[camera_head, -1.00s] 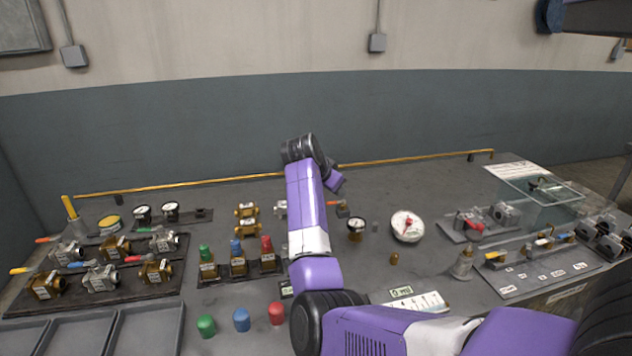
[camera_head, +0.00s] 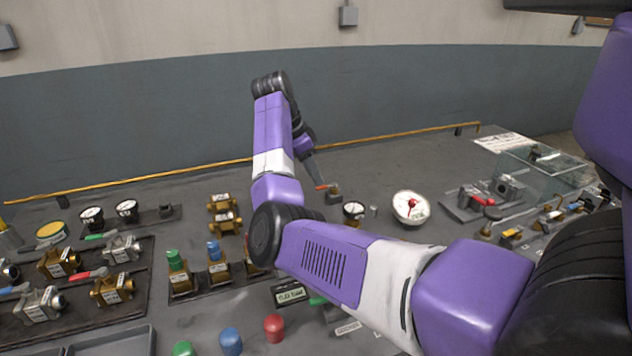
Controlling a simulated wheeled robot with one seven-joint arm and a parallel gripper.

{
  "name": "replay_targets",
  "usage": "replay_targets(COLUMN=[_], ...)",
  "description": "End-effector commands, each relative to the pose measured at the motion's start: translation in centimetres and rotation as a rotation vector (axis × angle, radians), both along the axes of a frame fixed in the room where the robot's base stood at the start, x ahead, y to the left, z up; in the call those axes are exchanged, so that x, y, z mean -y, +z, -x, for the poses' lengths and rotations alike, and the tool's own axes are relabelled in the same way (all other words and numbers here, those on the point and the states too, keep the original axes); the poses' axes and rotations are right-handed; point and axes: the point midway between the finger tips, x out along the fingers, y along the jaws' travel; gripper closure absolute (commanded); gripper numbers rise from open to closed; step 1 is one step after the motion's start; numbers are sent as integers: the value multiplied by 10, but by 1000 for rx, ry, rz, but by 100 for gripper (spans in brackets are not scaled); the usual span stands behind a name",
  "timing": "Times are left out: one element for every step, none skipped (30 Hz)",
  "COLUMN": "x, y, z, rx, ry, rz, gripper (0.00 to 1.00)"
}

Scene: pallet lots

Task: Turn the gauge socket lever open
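A small brass fitting (camera_head: 334,194) with an orange-red lever (camera_head: 321,187) stands on the bench just left of a small black-rimmed dial gauge (camera_head: 354,211). It looks like the gauge socket, but no label on it is readable. The gripper is small and partly hidden by my own wrist. I cannot tell whether it touches the lever or whether its fingers are apart.
A large white gauge (camera_head: 410,208) stands to the right. Valves with coloured levers fill a rack (camera_head: 148,300) at left. Brass fittings with coloured caps (camera_head: 215,262) stand left of my forearm. A clear box (camera_head: 545,175) sits at far right. A yellow pipe (camera_head: 380,159) runs along the back.

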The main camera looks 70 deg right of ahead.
Motion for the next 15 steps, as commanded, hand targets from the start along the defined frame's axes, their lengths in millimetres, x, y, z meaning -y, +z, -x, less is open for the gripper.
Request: replay_targets(x=[2,3,4,5,5,6,7,7,7,8,8,8,8,8,8], y=[-7,-10,-15,-18,-20,-23,-24,-26,-27,-28,-28,-28,-28,-28,-28], z=[3,4,5,6,7,8,8,9,9,9,9,9,9,9,9], rx=[-1,-1,-1,-1,-1,0,0,0,1,1,1,1,1,1,1], ry=[-1,0,0,0,0,0,0,1,1,1,1,1,1,1,1], rz=[1,1,0,0,1,1,1,2,1,1,1,1,1,1,1], gripper=[66,66,66,66,66,66,66,66,66,66,66,66,66,66,66])
